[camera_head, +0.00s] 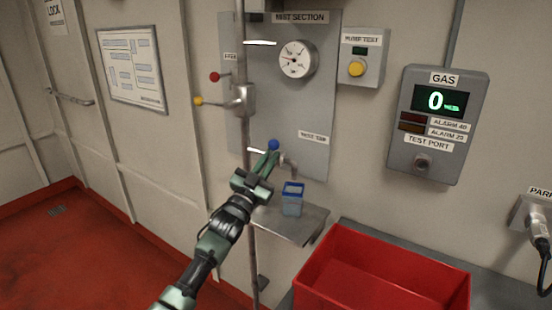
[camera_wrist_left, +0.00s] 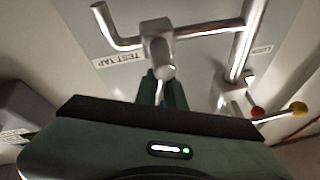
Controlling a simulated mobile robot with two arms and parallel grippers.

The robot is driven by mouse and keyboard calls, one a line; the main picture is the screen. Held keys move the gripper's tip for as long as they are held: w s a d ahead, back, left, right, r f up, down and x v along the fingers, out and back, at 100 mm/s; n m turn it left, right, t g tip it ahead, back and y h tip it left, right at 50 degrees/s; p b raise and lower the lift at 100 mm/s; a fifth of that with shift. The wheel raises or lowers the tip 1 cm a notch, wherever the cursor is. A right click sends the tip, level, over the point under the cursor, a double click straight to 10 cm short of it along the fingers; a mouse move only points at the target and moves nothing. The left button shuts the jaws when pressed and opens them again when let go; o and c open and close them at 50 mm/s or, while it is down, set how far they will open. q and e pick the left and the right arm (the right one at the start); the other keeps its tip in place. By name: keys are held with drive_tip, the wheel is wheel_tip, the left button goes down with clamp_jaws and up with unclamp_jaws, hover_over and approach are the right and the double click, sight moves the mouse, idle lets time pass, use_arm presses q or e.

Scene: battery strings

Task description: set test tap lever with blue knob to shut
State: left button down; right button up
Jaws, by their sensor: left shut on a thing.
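The test tap (camera_head: 288,163) is on the grey panel below the TEST TAP label, with its spout over a small shelf. Its blue knob (camera_head: 273,145) shows just past the fingertips of my left gripper (camera_head: 268,160). In the left wrist view the tap body (camera_wrist_left: 160,52) lies straight ahead, and the fingers of my left gripper (camera_wrist_left: 162,92) are closed around its lever (camera_wrist_left: 160,88). My right gripper is not in view.
A vertical pipe with a valve (camera_head: 241,100) stands left of the tap, with red (camera_head: 215,77) and yellow (camera_head: 199,101) knobs sticking out. A blue-rimmed cup (camera_head: 292,200) stands on the metal shelf (camera_head: 308,223). A red crate (camera_head: 400,271) is at lower right.

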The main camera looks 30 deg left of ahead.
use_arm(q)
drive_tip(key=n, duration=0.1)
drive_tip(key=n+y+p, duration=0.1)
drive_tip(key=n+y, duration=0.1)
drive_tip(key=n, duration=0.1)
drive_tip(key=shift+a+g, duration=0.3)
drive_tip(key=shift+n+y+p, duration=0.35)
drive_tip(key=shift+n+y, duration=0.05)
drive_tip(key=shift+n, duration=0.1)
drive_tip(key=shift+a+f+n, duration=0.1)
drive_tip(key=shift+f+n, duration=0.1)
drive_tip(key=shift+n, duration=0.1)
drive_tip(key=c, duration=1.5)
unclamp_jaws()
drive_tip(key=b+v, duration=0.1)
drive_tip(key=v, duration=0.6)
drive_tip(key=shift+s, duration=0.35)
drive_tip(key=shift+f, duration=0.1)
